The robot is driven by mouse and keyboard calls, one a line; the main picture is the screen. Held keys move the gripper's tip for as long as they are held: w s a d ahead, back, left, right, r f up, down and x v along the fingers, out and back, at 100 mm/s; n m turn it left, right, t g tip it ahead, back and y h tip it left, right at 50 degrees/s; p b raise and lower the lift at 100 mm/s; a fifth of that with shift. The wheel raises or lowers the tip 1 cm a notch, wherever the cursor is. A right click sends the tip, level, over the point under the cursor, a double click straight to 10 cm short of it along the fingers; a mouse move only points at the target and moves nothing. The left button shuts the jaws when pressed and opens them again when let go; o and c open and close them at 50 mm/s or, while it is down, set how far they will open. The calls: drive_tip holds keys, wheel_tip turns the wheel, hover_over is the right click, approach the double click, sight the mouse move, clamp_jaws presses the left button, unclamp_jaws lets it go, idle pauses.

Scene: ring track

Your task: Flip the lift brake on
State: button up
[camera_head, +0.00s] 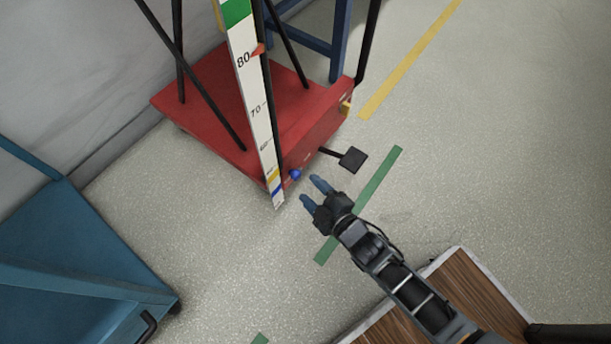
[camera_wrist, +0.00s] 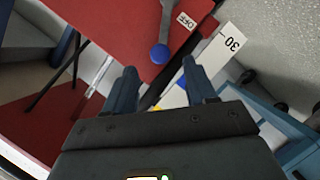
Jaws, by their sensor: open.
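The lift has a red base (camera_head: 205,95) with a dark pedal (camera_head: 353,160) sticking out of its front side. A small lever with a blue ball knob (camera_head: 295,174) sits low on that side, near the foot of the scale. In the wrist view the knob (camera_wrist: 159,54) hangs at the end of a grey lever, with an OFF label (camera_wrist: 187,20) to its right. My gripper (camera_head: 314,191) is open and empty, just right of and below the knob. In the wrist view its fingers (camera_wrist: 160,78) appear on either side below the knob. Contact does not show.
A white scale strip (camera_head: 252,95) with numbers stands in front of the base. A blue cart (camera_head: 85,270) is at the lower left. A wood-topped surface (camera_head: 440,300) is at the lower right. Green tape (camera_head: 385,172) marks open grey floor to the right.

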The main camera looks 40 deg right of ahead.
sight(299, 177)
drive_tip(key=b+x, duration=0.2)
drive_tip(key=x, duration=0.5)
drive_tip(key=shift+b, duration=0.3)
clamp_jaws()
idle(0.4)
